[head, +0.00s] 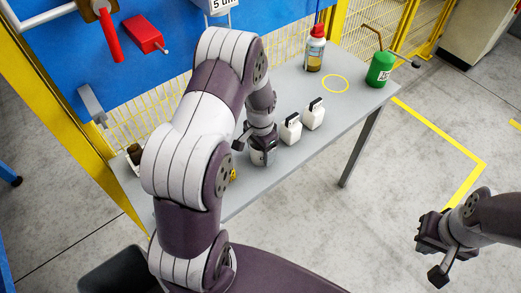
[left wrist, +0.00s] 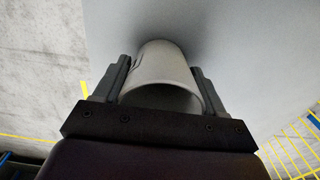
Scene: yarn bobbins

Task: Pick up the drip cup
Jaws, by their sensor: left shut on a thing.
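The drip cup is a pale grey, open-topped cup (left wrist: 160,72). In the left wrist view it sits between both fingers, its open rim toward the camera. In the head view a small part of the cup (head: 257,158) shows under my left gripper (head: 256,146), low over the grey table. My left gripper, also in the left wrist view (left wrist: 160,90), is shut on the cup's sides. Whether its base touches the table cannot be told. My right gripper (head: 436,256) is open and empty, off to the right above the floor.
Two white containers with dark tops (head: 290,130) (head: 313,115) stand just right of the cup. A red-capped bottle (head: 315,50) and a green oil can (head: 380,69) stand further back, near a yellow ring (head: 335,84) on the table (head: 345,108). A blue board (head: 180,75) stands behind.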

